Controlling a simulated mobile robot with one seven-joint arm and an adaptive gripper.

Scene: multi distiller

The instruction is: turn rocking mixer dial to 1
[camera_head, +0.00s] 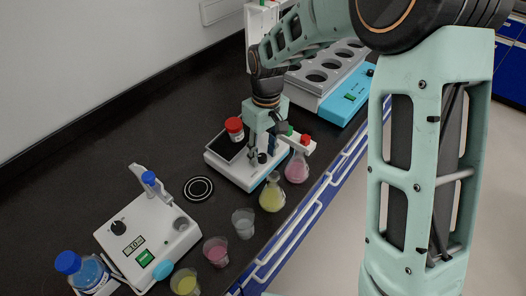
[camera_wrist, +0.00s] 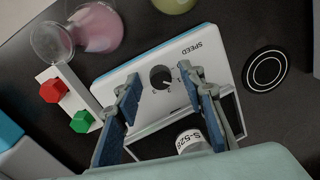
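The rocking mixer (camera_head: 243,178) is a white box with a blue lower edge and a dark tray on top. In the wrist view its white panel (camera_wrist: 205,45) reads "SPEED" and carries a dark round dial (camera_wrist: 161,77). Small marks surround the dial, but I cannot read its setting clearly. My gripper (camera_wrist: 160,74) is open, with one blue-padded finger on each side of the dial in that view. A gap shows between each finger and the dial. In the head view my gripper (camera_head: 262,155) points down over the mixer's front and hides the dial.
A red-capped bottle (camera_head: 235,128) sits on the mixer's tray. Close by are a yellow flask (camera_head: 272,194), a pink flask (camera_head: 297,168) and a white strip with red (camera_wrist: 53,90) and green (camera_wrist: 83,121) knobs. A black ringed disc (camera_head: 198,188) lies to the left.

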